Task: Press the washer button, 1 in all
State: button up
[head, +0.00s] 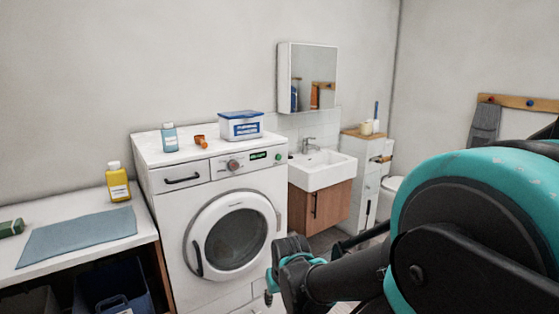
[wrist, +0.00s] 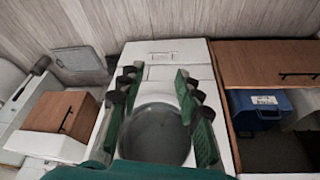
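The white washer (head: 172,215) stands against the wall. Its front panel carries a grey knob (head: 233,165), a lit display (head: 258,155) and a small green round button (head: 277,156) near the right end. The round door (head: 236,240) below is closed. My gripper (head: 275,285) is low in front of the washer's right side, below the panel and apart from the button. In the wrist view, its green-padded fingers (wrist: 156,80) are spread with nothing between them. The washer door (wrist: 155,133) shows behind them, upside down. The button cannot be made out there.
A blue bottle (head: 169,137), an orange item (head: 201,141) and a white-blue box (head: 241,125) stand on the washer. A sink cabinet (head: 320,205) is at its right. A counter (head: 40,262) with a yellow bottle (head: 118,182) is at its left.

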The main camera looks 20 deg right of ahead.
grip_shut()
dwell(1.2)
